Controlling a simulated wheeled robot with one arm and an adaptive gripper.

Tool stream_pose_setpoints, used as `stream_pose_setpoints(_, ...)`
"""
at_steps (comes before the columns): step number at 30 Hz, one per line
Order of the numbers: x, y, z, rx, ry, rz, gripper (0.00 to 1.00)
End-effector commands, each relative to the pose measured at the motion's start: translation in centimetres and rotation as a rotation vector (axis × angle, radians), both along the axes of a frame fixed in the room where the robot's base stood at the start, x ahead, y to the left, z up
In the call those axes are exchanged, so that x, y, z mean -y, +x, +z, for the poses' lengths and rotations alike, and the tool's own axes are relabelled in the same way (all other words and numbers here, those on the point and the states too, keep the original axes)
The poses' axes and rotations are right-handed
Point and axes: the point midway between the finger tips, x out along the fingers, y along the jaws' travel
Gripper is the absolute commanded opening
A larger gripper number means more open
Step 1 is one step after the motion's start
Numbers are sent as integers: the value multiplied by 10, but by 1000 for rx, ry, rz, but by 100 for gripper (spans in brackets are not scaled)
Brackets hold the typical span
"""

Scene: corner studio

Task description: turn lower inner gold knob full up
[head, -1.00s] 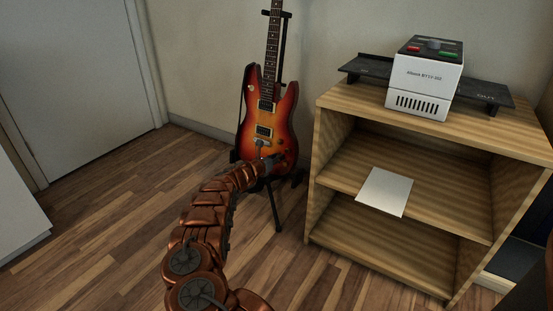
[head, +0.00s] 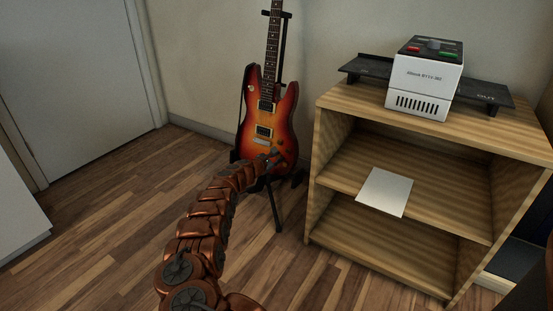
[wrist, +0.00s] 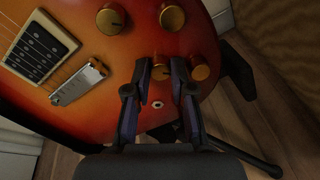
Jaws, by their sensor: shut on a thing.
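A sunburst electric guitar (head: 271,103) stands upright on a black stand. In the wrist view its body (wrist: 100,80) carries several gold knobs: one at the upper left (wrist: 110,18), one at the upper middle (wrist: 172,17), one on the right (wrist: 201,73) and one between my fingers (wrist: 161,71). My gripper (wrist: 161,69) is shut on that last gold knob, with one finger on each side. A dark pointer mark shows on its face. In the head view my gripper (head: 273,157) is at the lower part of the guitar body, and the knobs are too small to tell apart.
A wooden shelf unit (head: 430,136) stands to the right, with a white box device (head: 425,80) on top and a pale sheet (head: 386,192) on its middle shelf. The stand's legs (head: 274,210) reach the floor. The wooden floor to the left is clear.

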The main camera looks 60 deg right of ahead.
Motion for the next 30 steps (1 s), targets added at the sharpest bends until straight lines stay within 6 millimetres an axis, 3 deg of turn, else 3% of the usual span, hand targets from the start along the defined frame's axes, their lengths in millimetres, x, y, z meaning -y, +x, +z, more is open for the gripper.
stream_pose_setpoints(19, 0, 1, 0, 47, 2, -8, 0)
stream_pose_setpoints(20, 0, 1, 0, 47, 2, -7, 26)
stream_pose_setpoints(26, 0, 1, 0, 46, 2, -8, 47)
stream_pose_setpoints(30, 0, 0, 0, 45, 2, -9, 49)
